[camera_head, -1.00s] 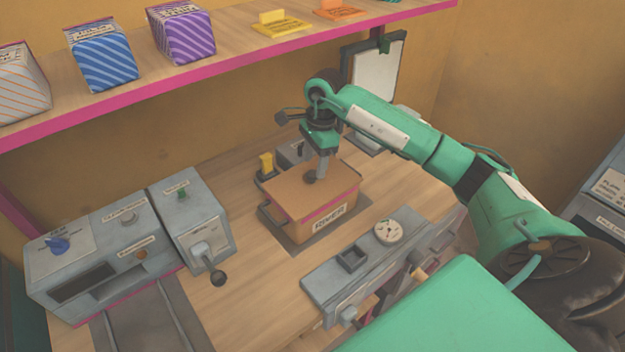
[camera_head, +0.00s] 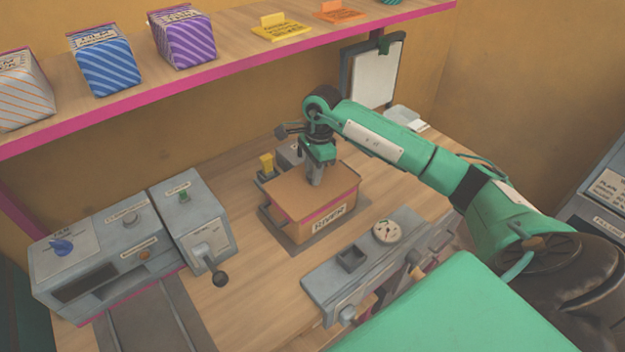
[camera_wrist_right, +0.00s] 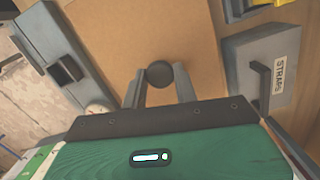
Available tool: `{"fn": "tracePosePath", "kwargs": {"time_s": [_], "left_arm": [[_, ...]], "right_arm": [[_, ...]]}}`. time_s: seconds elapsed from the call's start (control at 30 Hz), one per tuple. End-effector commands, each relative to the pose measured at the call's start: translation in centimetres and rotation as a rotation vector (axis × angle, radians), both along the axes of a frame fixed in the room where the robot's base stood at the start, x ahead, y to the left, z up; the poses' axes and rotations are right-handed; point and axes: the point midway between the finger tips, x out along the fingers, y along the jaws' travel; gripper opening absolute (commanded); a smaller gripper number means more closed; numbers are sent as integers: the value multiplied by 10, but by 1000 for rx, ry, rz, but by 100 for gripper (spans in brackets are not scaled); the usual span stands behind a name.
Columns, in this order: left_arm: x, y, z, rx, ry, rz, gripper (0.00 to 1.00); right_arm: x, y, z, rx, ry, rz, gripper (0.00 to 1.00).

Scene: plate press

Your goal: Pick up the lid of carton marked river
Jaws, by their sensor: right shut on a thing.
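The carton marked RIVER (camera_head: 335,222) stands on a grey mat (camera_head: 290,241) on the table in the head view. Its flat brown lid (camera_head: 290,196) is on top, with a pink band below the lid's edge. My right gripper (camera_head: 316,181) points down at the middle of the lid. In the wrist view the right gripper (camera_wrist_right: 160,92) has its two grey fingers on either side of a round dark knob (camera_wrist_right: 160,73) on the lid (camera_wrist_right: 150,30), and is shut on it. The lid appears seated on the carton. My left gripper is not in view.
A grey machine with a lever (camera_head: 209,255) stands left. A grey panel (camera_head: 365,262) with a round dial lies in front of the carton. A shelf (camera_head: 225,58) with wrapped packages runs above.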

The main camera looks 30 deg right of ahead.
Motion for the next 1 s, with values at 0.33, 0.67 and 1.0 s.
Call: {"fn": "tracePosePath", "kwargs": {"time_s": [0.33,0.67,1.0], "left_arm": [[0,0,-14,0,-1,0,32],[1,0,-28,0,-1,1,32],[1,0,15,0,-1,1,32]], "right_arm": [[1,0,36,-1,-6,0,0],[1,0,89,0,-3,0,0],[3,0,105,4,7,-4,0]]}}
